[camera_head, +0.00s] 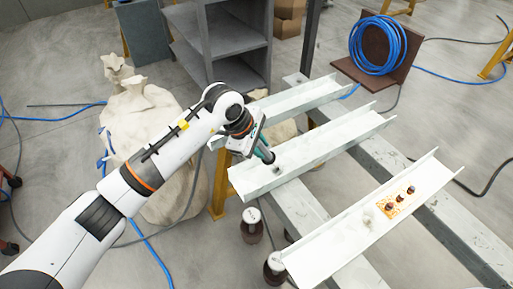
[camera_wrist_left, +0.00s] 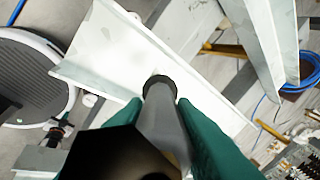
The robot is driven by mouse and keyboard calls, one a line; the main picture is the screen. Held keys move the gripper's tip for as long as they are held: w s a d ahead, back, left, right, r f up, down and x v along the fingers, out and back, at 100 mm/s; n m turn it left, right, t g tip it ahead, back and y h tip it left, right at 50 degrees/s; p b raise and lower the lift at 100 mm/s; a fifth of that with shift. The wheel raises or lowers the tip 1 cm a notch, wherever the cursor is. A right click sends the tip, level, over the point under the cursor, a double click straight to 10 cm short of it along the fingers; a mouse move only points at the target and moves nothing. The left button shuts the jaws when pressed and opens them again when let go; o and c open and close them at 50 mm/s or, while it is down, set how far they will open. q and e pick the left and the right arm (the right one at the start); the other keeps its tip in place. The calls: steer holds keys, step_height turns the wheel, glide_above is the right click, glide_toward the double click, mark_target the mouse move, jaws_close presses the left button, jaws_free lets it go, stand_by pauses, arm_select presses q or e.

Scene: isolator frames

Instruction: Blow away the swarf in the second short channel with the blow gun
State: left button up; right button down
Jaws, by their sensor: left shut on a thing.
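My left gripper (camera_head: 264,153) is shut on the blow gun, above the left end of the middle short channel (camera_head: 325,143). In the left wrist view, green fingers flank the gun's grey barrel (camera_wrist_left: 160,118), whose dark round tip lies over the white channel floor (camera_wrist_left: 118,58). In the head view a small grey spot shows at the fingertips; I cannot tell whether it is the nozzle or swarf. No swarf is clearly seen in the middle channel. The other short channels are the far one (camera_head: 302,96) and near one (camera_head: 345,245). My right gripper is out of view.
The near channel holds an orange-brown patch (camera_head: 408,196) with several dark bolt-like pieces. Long grey beams (camera_head: 300,207) carry the channels. A pale sack (camera_head: 150,125) stands beside my left arm. A blue hose coil (camera_head: 378,45) and grey shelf (camera_head: 230,40) stand behind.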

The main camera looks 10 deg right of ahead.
arm_select(q)
steer(key=shift+w+d, duration=0.1)
steer(key=shift+d, duration=0.2)
steer(key=shift+r+p, duration=1.95)
steer(key=shift+r, duration=2.6)
steer(key=s+a+p, duration=0.2)
steer(key=a+p, duration=0.1)
steer(key=a, duration=0.1)
steer(key=shift+a+f+b+x, duration=0.1)
steer(key=shift+a+b+x, duration=0.1)
steer(key=shift+b+x, duration=0.95)
steer(key=shift+a+f+b+x, duration=0.1)
steer(key=shift+a+b+x, duration=0.15)
steer(key=shift+b+x, duration=0.95)
steer(key=shift+a+f+b+x, duration=0.15)
steer(key=shift+b+x, duration=0.25)
steer(key=shift+x, duration=1.45)
steer(key=shift+f+b, duration=0.55)
steer(key=shift+b, duration=0.1)
